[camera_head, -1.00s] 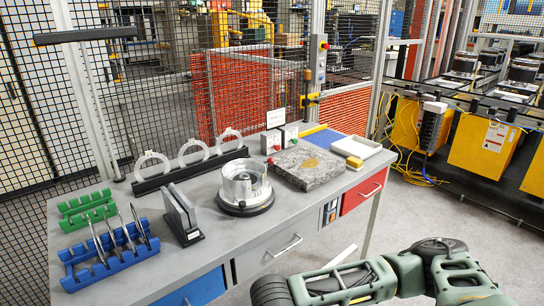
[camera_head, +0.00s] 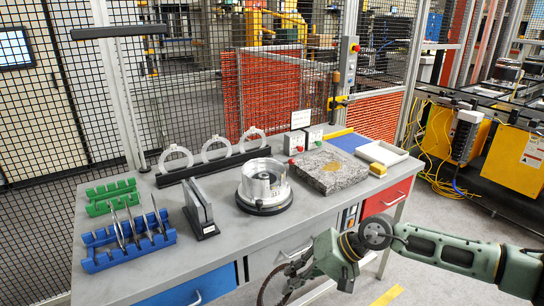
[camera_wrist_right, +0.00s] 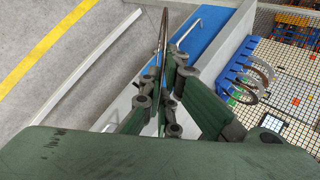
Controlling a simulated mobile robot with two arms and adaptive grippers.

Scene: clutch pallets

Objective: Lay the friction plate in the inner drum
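The inner drum appears to be the silver, open-topped cylinder (camera_head: 264,182) on a round black base, in the middle of the bench. My right gripper (camera_head: 293,268) is in front of the bench's front edge, low in the head view. It is shut on a thin, dark, curved plate (camera_head: 270,288), which looks like the friction plate and is cut off by the bottom edge. In the right wrist view the plate (camera_wrist_right: 163,38) shows edge-on between the fingers (camera_wrist_right: 172,80), clear of the bench. My left gripper is not in view.
On the bench stand a blue rack (camera_head: 98,257) with several thin plates, a green rack (camera_head: 100,195), a dark upright holder (camera_head: 208,230), a stand with white rings (camera_head: 215,153), a granite block (camera_head: 330,172) and a white tray (camera_head: 395,153).

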